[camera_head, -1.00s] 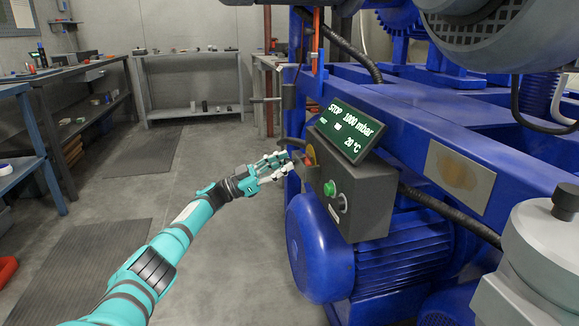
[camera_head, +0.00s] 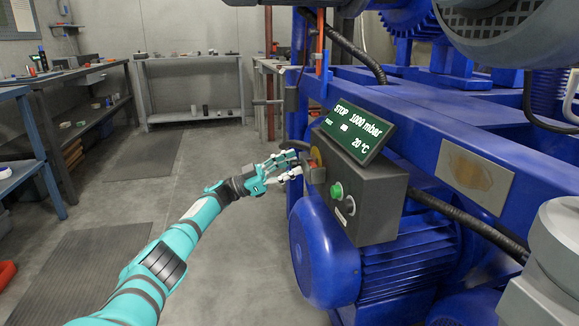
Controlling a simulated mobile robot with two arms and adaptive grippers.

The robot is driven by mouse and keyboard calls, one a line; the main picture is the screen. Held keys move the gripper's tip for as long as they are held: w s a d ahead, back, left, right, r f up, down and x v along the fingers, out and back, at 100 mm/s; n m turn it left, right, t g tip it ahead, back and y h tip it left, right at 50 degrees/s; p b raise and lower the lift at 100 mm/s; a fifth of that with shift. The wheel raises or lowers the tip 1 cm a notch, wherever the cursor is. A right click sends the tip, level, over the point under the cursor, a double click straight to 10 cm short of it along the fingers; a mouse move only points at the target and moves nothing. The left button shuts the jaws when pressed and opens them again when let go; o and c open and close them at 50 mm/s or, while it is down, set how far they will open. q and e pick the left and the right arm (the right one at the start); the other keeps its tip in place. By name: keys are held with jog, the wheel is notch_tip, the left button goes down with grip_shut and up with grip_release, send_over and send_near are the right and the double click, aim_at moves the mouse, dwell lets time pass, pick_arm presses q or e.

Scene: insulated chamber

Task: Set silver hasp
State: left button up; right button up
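The grey control box (camera_head: 370,208) stands on the blue motor at the centre right. Its front carries a green button (camera_head: 337,190) and a small curved silver piece (camera_head: 350,206), which may be the hasp; I cannot tell for certain. A red and yellow switch (camera_head: 316,158) sits on the box's left side, partly hidden by the fingers. My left gripper (camera_head: 294,163) is open, its pale fingers apart and pointing right at this switch. The tips are at or very near the box's left side; contact is unclear. My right gripper is out of view.
A tilted green display (camera_head: 353,132) above the box reads STOP, 1000 mbar, 20 °C. Blue machine frames and a blue motor (camera_head: 330,250) fill the right. Workbenches (camera_head: 190,85) line the back and left. The grey floor (camera_head: 235,260) is clear, with dark mats.

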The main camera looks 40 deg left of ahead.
pick_arm(q)
jog(key=v, duration=1.2)
dwell(0.6)
